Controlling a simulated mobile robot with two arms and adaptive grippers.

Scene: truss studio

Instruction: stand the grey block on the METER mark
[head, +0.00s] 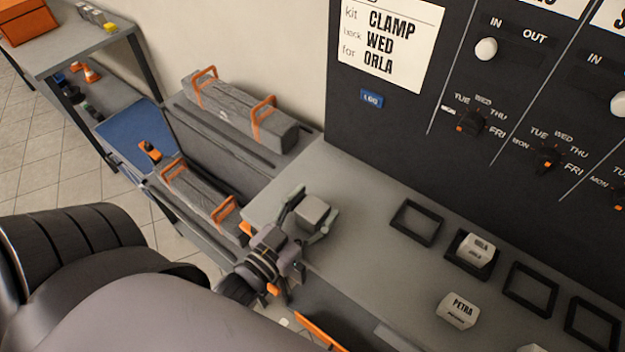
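The grey block (314,211) is a small plain cube at the left end of the grey bench top in the head view. My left gripper (311,214) has one finger on each side of it and appears shut on it. Whether the block touches the bench below is hard to tell. The gripper's palm hides its near lower side. No mark reading METER is legible in this view. My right gripper is not in view.
Black square frames stand along the bench, the leftmost (417,222) empty. An ORLA block (477,250) is in the second frame. A PETRA block (458,310) lies nearer. A dark panel with knobs (547,160) rises behind. Grey cases with orange handles (240,112) are left.

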